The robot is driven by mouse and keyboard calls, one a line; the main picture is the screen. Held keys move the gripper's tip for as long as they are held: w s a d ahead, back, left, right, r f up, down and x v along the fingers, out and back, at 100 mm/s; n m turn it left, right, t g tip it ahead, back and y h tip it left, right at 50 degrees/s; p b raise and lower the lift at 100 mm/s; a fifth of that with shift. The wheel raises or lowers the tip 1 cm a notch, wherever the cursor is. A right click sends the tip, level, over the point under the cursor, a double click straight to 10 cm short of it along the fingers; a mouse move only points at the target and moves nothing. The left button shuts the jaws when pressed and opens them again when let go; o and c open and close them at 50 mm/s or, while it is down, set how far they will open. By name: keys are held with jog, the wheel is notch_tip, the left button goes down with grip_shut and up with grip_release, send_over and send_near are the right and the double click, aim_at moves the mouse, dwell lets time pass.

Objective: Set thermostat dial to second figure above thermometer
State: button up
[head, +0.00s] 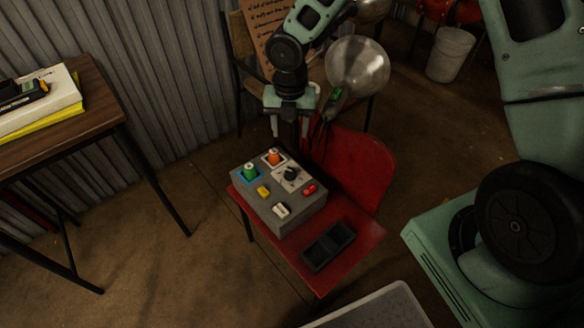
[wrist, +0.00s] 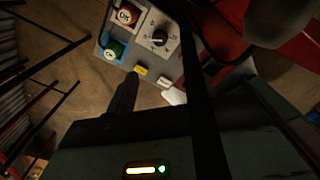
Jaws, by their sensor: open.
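The thermostat dial looks to be the black round knob (head: 291,173) on a white plate, on top of a grey control box (head: 284,215). In the wrist view the knob (wrist: 159,38) shows with small marks around it, too small to read. My gripper (head: 291,138) is open and empty, pointing down behind and above the box's back edge, apart from the knob as far as I can tell. In the wrist view its dark fingers (wrist: 160,75) reach over the box, and one hides part of it. I cannot make out a thermometer or its reading.
The box also bears a green knob (head: 250,172), an orange knob (head: 273,158) and yellow, red and white switches. It stands on a red chair (head: 360,232) beside a black tray (head: 328,246).

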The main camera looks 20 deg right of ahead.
aim_at(290, 171)
notch_tip(290, 171, down, 15)
jog(key=b, duration=0.4)
jog(key=shift+f, duration=0.2)
jog(key=c, duration=1)
